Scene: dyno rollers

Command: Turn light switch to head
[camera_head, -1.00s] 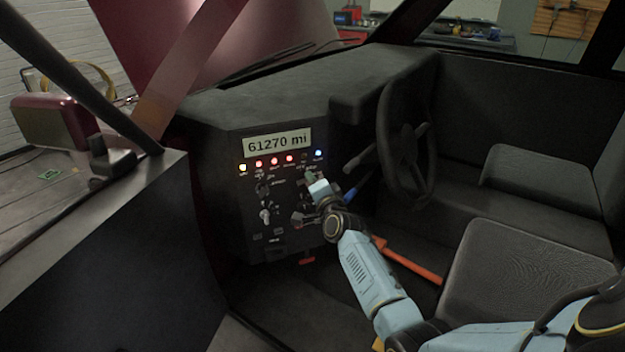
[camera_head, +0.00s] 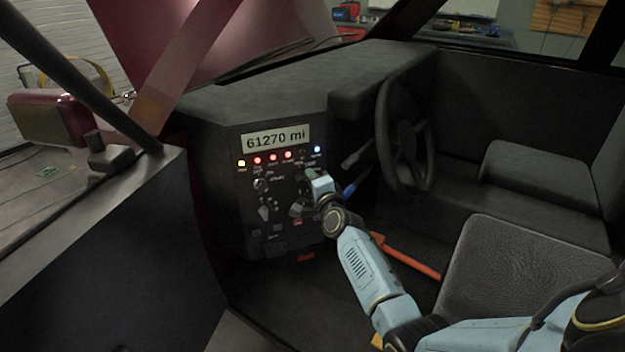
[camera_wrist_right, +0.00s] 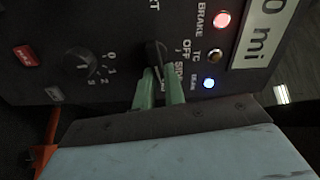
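The light switch (camera_wrist_right: 155,54) is a black rotary knob on the dark dashboard panel, with OFF and partly hidden SIDE lettering beside it in the right wrist view. My right gripper (camera_wrist_right: 160,80) has its two green fingers close together, one on each side of the knob's handle, and looks shut on it. The fingers and wrist hide part of the knob and lettering; no HEAD label is readable. In the head view my right gripper (camera_head: 309,174) is at the panel's upper right, below the indicator lights. My left gripper is not in view.
The panel bears an odometer display (camera_head: 276,138), lit indicators, and other knobs, including a numbered one (camera_wrist_right: 79,65). The steering wheel (camera_head: 405,140) and its stalks stand close right of my right gripper. An orange lever (camera_head: 410,260) and a seat (camera_head: 520,265) lie nearer.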

